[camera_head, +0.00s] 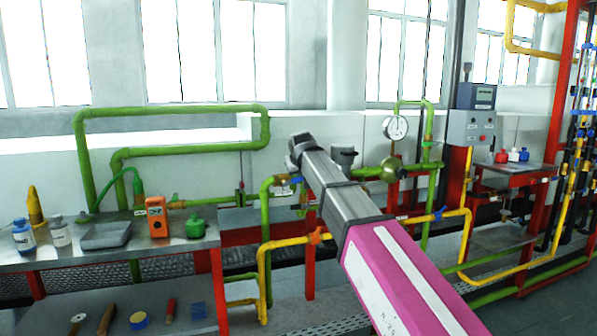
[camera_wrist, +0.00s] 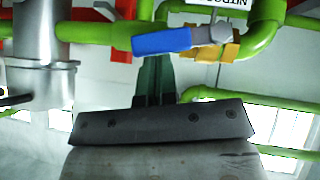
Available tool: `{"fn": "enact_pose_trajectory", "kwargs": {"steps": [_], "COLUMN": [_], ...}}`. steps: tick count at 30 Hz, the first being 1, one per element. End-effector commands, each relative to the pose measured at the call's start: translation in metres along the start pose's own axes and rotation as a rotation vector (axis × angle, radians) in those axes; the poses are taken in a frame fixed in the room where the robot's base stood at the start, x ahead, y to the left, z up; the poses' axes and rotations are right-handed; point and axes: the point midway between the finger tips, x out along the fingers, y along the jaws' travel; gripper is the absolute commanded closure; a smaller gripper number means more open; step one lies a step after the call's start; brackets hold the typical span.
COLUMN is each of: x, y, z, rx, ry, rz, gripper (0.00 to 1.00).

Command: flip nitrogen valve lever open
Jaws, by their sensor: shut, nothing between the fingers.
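In the wrist view the blue valve lever (camera_wrist: 162,41) runs from a grey hub (camera_wrist: 218,30) on a yellow-brass valve body (camera_wrist: 232,50). It lies roughly along the green pipe (camera_wrist: 95,32) in this picture. A partly cut-off, upside-down label (camera_wrist: 215,3) beginning "NITRO" is beside the valve. My gripper (camera_wrist: 153,60) is shut and empty, its dark green fingers pointing at the lever. The fingertips end at the lever's lower edge in the picture; I cannot tell whether they touch it.
Green pipes, a yellow pipe (camera_head: 263,270) and a pressure gauge (camera_head: 395,127) surround the valve. In the wrist view a grey flanged cylinder (camera_wrist: 40,75) stands left of the fingers. A bench (camera_head: 190,243) with an orange meter (camera_head: 156,216) is at left.

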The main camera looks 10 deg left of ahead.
Motion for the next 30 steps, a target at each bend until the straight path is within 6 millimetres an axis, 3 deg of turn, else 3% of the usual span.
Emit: {"fn": "enact_pose_trajectory", "kwargs": {"steps": [12, 30], "x": [0.013, 0.007], "y": [0.008, 0.010], "z": [0.014, 0.007], "rx": [0.069, 0.068], "ry": [-0.002, 0.000], "rz": [-0.069, -0.068], "gripper": [1.00, 1.00]}}
